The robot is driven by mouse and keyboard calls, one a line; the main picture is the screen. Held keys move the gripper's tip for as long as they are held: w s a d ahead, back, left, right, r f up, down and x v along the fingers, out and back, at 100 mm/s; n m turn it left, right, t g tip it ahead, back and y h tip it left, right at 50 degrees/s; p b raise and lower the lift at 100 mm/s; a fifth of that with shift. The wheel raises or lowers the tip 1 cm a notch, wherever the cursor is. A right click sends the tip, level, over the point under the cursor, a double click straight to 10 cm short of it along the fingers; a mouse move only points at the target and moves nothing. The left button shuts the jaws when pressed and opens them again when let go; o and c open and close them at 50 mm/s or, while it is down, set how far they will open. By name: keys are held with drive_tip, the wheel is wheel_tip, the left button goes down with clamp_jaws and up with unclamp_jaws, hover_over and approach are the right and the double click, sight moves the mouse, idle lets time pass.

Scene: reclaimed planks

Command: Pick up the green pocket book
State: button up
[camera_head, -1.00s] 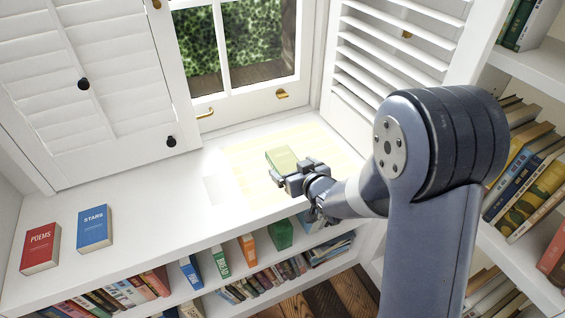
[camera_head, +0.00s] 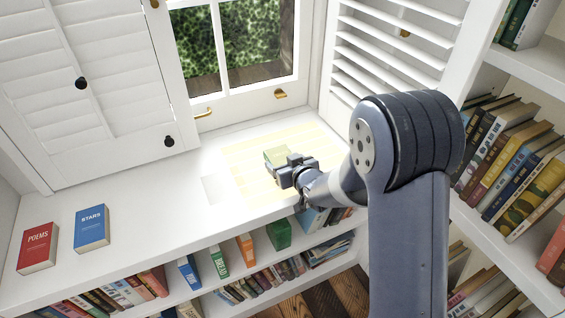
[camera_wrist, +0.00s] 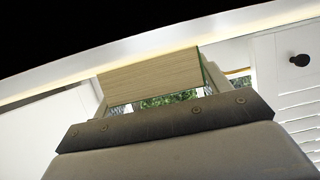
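The green pocket book (camera_head: 277,155) lies on the pale yellow sunlit patch of the white window ledge. In the head view my gripper (camera_head: 283,166) is right at the book's near right side and hides part of it. In the wrist view the book's pale page edge (camera_wrist: 150,75) faces me, with a thin green strip at its right end. My fingers (camera_wrist: 155,98) show to the left and right of the book, and they look spread. Contact with the book cannot be made out.
A red POEMS book (camera_head: 38,248) and a blue STARS book (camera_head: 91,228) lie at the ledge's left. Filled shelves (camera_head: 510,165) stand to the right, with more below. The window (camera_head: 240,50) and louvered shutters (camera_head: 390,50) rise behind. The ledge between is clear.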

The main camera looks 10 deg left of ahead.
drive_tip(key=c, duration=0.6)
drive_tip(key=shift+r, duration=0.1)
